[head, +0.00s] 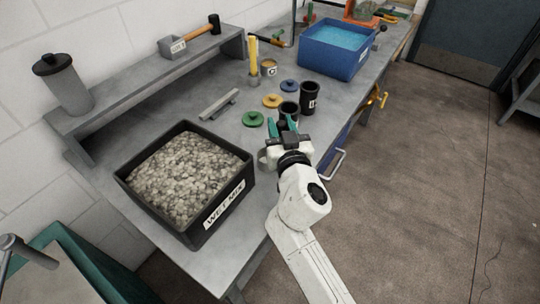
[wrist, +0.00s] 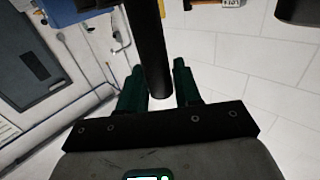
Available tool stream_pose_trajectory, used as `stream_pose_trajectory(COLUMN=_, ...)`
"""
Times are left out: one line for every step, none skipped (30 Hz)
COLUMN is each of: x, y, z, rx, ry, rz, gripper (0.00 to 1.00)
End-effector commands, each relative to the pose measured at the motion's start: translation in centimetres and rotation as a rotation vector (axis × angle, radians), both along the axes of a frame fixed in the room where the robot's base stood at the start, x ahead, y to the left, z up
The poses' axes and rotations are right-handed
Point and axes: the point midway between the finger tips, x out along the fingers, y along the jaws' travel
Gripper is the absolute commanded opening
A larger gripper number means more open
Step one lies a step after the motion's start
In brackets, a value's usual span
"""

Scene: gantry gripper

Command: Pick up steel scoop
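A dark round rod or handle (wrist: 152,40) comes down from the top of that view into the gap. It looks close to the left finger, with space at the right one; I cannot tell whether it touches. I cannot make out a steel scoop for certain in either view, nor whether the dark rod belongs to it.
A black "WET MIX" bin (head: 226,208) full of gravel stands left of my gripper. A grey bar (head: 219,104), coloured lids (head: 252,119), a taller black cup (head: 310,98) and a blue tub (head: 337,49) are on the bench (head: 190,105).

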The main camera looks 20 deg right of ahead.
Motion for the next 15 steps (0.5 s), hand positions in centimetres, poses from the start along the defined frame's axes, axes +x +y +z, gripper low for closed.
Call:
stream_pose_trajectory(x=-0.01, y=0.0, z=0.0, rx=0.0, ry=0.0, rz=0.0, gripper=0.28)
stream_pose_trajectory(x=-0.01, y=0.01, z=0.0, rx=0.0, ry=0.0, rz=0.0, gripper=0.25)
stream_pose_trajectory(x=-0.01, y=0.0, z=0.0, rx=0.0, ry=0.0, rz=0.0, gripper=0.21)
stream_pose_trajectory(x=-0.02, y=0.0, z=0.0, rx=0.0, ry=0.0, rz=0.0, gripper=0.18)
stream_pose_trajectory(x=-0.02, y=0.01, z=0.0, rx=0.0, ry=0.0, rz=0.0, gripper=0.16)
stream_pose_trajectory(x=-0.02, y=0.0, z=0.0, rx=0.0, ry=0.0, rz=0.0, gripper=0.12)
stream_pose_trajectory(x=-0.02, y=0.0, z=0.0, rx=0.0, ry=0.0, rz=0.0, gripper=0.09)
stream_pose_trajectory(x=-0.02, y=0.0, z=0.0, rx=0.0, ry=0.0, rz=0.0, gripper=0.06)
stream_pose_trajectory(x=-0.02, y=0.01, z=0.05, rx=0.0, ry=-0.001, rz=0.0, gripper=0.05)
stream_pose_trajectory(x=-0.02, y=0.01, z=0.05, rx=0.0, ry=-0.001, rz=0.0, gripper=0.05)
stream_pose_trajectory(x=-0.02, y=0.01, z=0.06, rx=0.0, ry=-0.001, rz=0.0, gripper=0.05)
stream_pose_trajectory(x=-0.02, y=0.01, z=0.06, rx=0.0, ry=-0.001, rz=0.0, gripper=0.05)
stream_pose_trajectory(x=-0.02, y=0.01, z=0.06, rx=0.0, ry=-0.001, rz=0.0, gripper=0.05)
stream_pose_trajectory(x=-0.02, y=0.01, z=0.06, rx=0.0, ry=-0.001, rz=0.0, gripper=0.05)
stream_pose_trajectory(x=-0.02, y=0.01, z=0.1, rx=0.0, ry=-0.001, rz=0.0, gripper=0.05)
